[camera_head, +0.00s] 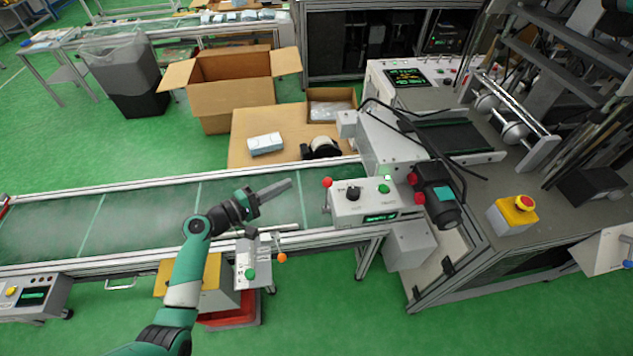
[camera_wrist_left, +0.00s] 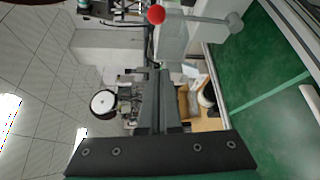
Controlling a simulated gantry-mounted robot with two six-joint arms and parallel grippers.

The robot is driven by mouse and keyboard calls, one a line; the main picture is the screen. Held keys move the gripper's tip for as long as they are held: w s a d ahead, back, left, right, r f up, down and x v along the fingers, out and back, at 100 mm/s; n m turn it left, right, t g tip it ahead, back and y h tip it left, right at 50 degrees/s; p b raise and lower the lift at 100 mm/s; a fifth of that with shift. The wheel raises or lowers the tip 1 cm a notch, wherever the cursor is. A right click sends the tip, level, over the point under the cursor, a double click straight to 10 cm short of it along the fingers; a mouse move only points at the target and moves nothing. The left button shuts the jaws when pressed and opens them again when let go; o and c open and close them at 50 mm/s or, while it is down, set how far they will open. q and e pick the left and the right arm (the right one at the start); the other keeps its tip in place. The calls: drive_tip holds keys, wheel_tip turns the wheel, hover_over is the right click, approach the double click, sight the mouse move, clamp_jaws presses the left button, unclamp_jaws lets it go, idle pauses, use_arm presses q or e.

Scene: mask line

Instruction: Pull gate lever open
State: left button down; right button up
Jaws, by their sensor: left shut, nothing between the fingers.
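My left gripper (camera_head: 289,186) is shut and empty, above the green conveyor belt (camera_head: 150,215). Its shut fingers also show in the left wrist view (camera_wrist_left: 153,95). A red ball knob (camera_head: 327,182) stands at the left of the grey control box (camera_head: 365,203), right of the fingertips and apart from them. A red knob also shows at the top of the left wrist view (camera_wrist_left: 156,15). An orange ball knob (camera_head: 282,257) is on a small grey unit (camera_head: 253,262) at the belt's front edge. I cannot tell which knob is the gate lever's. My right gripper is not in view.
A black motor-like part (camera_head: 437,193) and a yellow box with a red button (camera_head: 516,212) stand to the right. An open carton (camera_head: 233,85) and a small pale box (camera_head: 265,144) are behind the belt. The belt's left part is clear.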

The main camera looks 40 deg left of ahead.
use_arm(q)
drive_tip(key=b, duration=0.2)
hover_over(327, 197)
drive_tip(key=a, duration=0.3)
drive_tip(key=shift+s+a, duration=0.15)
drive_tip(key=shift+s, duration=0.3)
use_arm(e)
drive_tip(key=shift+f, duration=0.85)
use_arm(q)
drive_tip(key=shift+f, duration=0.1)
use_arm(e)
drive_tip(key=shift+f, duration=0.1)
